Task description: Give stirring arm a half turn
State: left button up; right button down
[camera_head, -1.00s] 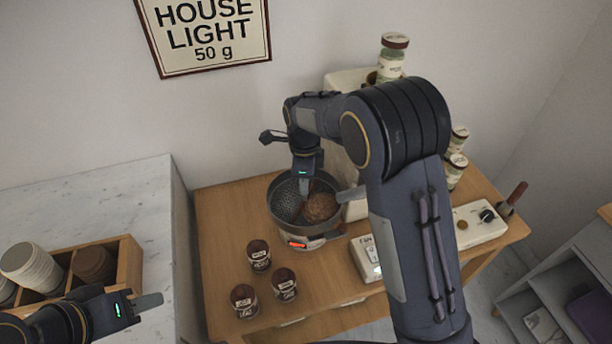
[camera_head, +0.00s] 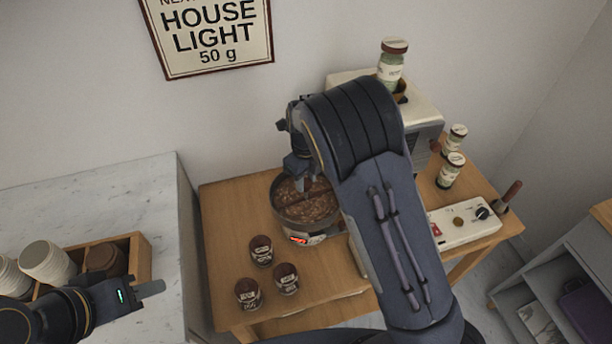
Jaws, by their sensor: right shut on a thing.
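A round metal roasting pan (camera_head: 276,200) stands on the wooden cart with brown beans (camera_head: 310,210) spread across it. My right gripper (camera_head: 303,188) reaches down into the pan from above and is shut on the stirring arm (camera_head: 316,189), a thin dark reddish bar lying across the beans. My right arm hides part of the pan's right side. My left gripper (camera_head: 150,289) is at the lower left, in front of the marble counter and away from the pan; its fingers show edge-on.
Three dark jars (camera_head: 261,251) stand on the cart in front of the pan. A cream machine (camera_head: 425,110) with a jar (camera_head: 392,62) on top is behind my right arm. A control box (camera_head: 463,226) is at the right. A wooden cup box (camera_head: 138,258) is on the left counter.

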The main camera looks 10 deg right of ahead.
dwell(0.5)
jog(key=c, duration=1.1)
grip_release()
jog(key=shift+o, duration=0.2)
notch_tip(320, 180, up, 8)
jog(key=shift+f+b, duration=0.1)
jog(key=shift+b, duration=0.3)
